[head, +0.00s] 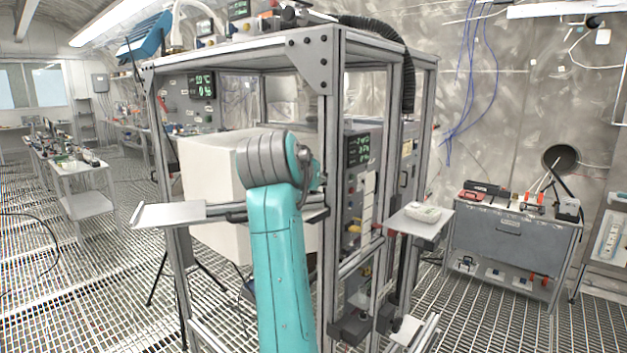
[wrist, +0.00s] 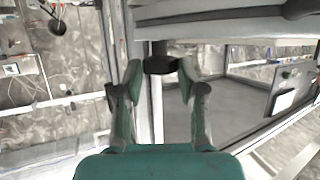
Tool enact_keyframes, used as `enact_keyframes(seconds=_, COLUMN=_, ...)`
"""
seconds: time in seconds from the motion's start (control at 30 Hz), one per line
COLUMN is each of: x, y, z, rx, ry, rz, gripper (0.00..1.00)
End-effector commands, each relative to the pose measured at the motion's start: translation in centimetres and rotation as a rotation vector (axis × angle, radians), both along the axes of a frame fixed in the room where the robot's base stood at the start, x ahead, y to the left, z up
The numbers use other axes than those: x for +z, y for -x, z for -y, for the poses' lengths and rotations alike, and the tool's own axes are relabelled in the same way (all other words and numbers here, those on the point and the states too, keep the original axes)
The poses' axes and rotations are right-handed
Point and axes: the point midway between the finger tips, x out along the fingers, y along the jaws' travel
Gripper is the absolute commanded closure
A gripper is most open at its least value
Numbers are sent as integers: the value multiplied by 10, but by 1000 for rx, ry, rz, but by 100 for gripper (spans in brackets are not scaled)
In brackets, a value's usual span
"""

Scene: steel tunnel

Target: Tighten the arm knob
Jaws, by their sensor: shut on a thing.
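In the wrist view, the two teal and grey fingers of my gripper (wrist: 160,76) stand either side of a dark round knob (wrist: 159,64). The knob sits at the end of a pale metal post, just under a broad grey beam. My gripper is shut on the knob, with the fingertips at its left and right sides. In the head view my teal arm reaches up in front of the metal frame (head: 333,80). It hides my gripper and the knob there.
A large white box (head: 208,180) stands inside the frame behind my arm. A small shelf (head: 168,214) juts out at the left, and another shelf (head: 420,226) at the right holds a white device (head: 424,213). A grey cabinet (head: 512,240) stands farther right. Open grating floor lies left.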

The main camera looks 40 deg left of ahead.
Motion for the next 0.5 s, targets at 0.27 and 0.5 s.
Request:
enact_keyframes(seconds=0.27, x=1, y=2, z=-5, rx=-191, ry=2, rz=1, gripper=95)
enact_keyframes(seconds=0.5, x=0, y=1, z=-7, rx=-286, ry=1, rz=0, gripper=95)
